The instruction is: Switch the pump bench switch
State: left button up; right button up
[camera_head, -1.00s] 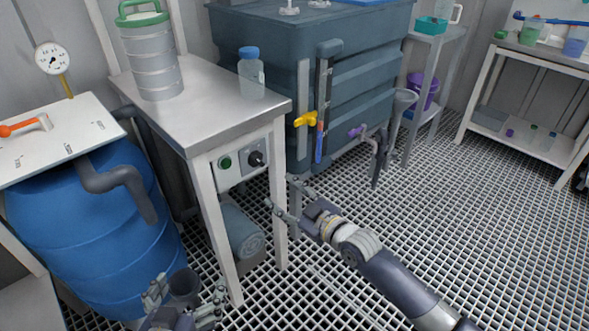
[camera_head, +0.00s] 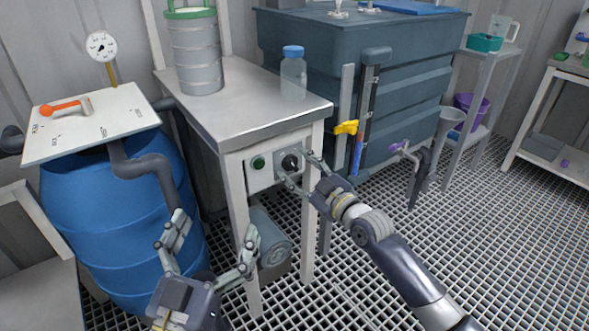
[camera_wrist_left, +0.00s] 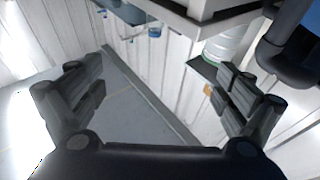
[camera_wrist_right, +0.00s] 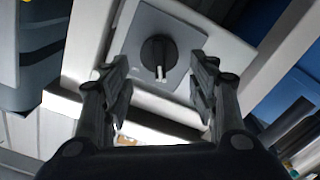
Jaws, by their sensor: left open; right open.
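The pump bench switch (camera_head: 291,162) is a black rotary knob on a grey plate, on the front panel of the metal bench (camera_head: 238,110). A green round button (camera_head: 258,163) sits left of it. In the right wrist view the knob (camera_wrist_right: 159,52) shows a white pointer mark and lies between and ahead of my right gripper's fingers. My right gripper (camera_head: 299,175) is open with its fingertips close around the knob; I cannot tell whether they touch it. My left gripper (camera_head: 212,247) is open and empty in front of the blue barrel (camera_head: 120,225).
A clear bottle (camera_head: 293,75) with a blue cap and a steel canister (camera_head: 195,50) stand on the bench. A grey pump (camera_head: 270,245) sits below. The large dark tank (camera_head: 400,105) with a yellow valve handle (camera_head: 345,127) is close right of my right gripper.

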aim_at(292, 164)
pick_arm(q)
jog(key=shift+s+r+t+h, duration=0.3)
jog(key=shift+r+t, duration=0.2)
jog(key=shift+r, duration=0.35)
jog(key=shift+s+r+t+h, duration=0.2)
jog(key=shift+s+r+t, duration=0.25)
jog(key=shift+r, duration=0.35)
pick_arm(e)
jog(key=shift+x, duration=1.2)
jog(key=shift+c, duration=0.5)
pick_arm(q)
jog(key=shift+w, duration=0.1)
pick_arm(e)
jog(key=c, duration=0.9)
